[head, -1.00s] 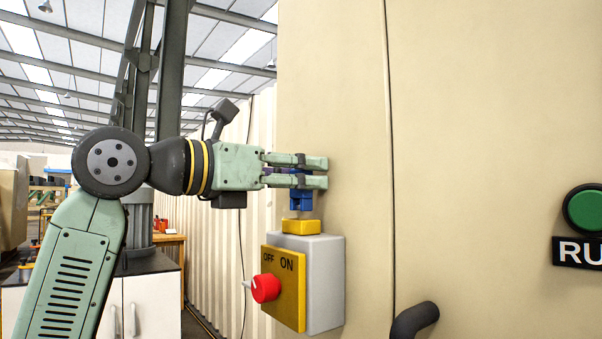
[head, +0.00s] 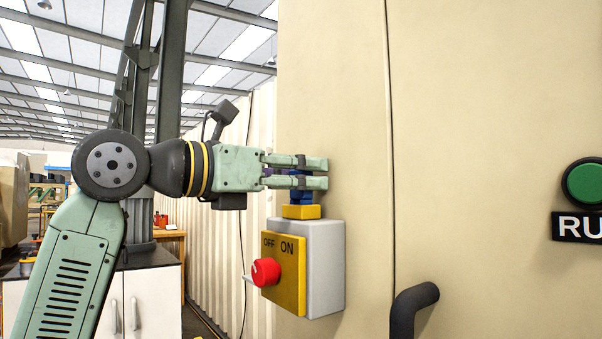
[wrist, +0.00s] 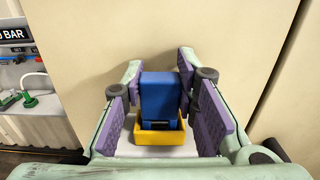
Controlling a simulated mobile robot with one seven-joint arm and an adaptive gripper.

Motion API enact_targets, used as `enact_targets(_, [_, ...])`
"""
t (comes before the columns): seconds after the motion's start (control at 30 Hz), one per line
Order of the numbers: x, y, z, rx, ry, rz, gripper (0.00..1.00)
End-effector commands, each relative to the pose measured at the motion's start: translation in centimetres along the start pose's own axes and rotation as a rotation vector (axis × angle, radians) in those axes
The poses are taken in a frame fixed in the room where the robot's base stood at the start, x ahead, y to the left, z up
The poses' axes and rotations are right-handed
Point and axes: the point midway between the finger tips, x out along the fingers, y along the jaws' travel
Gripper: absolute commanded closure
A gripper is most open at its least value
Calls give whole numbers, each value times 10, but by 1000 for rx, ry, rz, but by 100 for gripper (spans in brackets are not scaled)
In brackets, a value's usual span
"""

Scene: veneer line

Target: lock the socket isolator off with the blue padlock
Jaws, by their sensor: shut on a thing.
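The blue padlock (head: 300,194) is between the fingers of my gripper (head: 318,174), which is shut on it; the fingers hide much of it in the head view. In the wrist view the padlock (wrist: 160,97) stands upright, its lower end within the rim of a yellow holder (wrist: 135,139). Whether it rests on the holder's floor is hidden. The holder (head: 301,212) sits on top of the isolator, a grey box (head: 327,270) with a yellow front plate (head: 290,296) marked OFF and ON. The red knob (head: 266,271) has a pale lever pointing left.
The isolator is fixed to a beige cabinet (head: 345,90). A dark bent pipe or handle (head: 412,308) is to its right, and a green button (head: 584,184) with a RUN label is farther right. A white cupboard (head: 150,300) stands at lower left.

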Motion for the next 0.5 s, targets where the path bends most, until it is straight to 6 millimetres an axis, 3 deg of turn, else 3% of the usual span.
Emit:
enact_targets(0.27, [0,0,-8,0,1,0,100])
enact_targets(0.3, [0,0,-6,0,1,-1,70])
enact_targets(0.5, [0,0,-6,0,0,0,57])
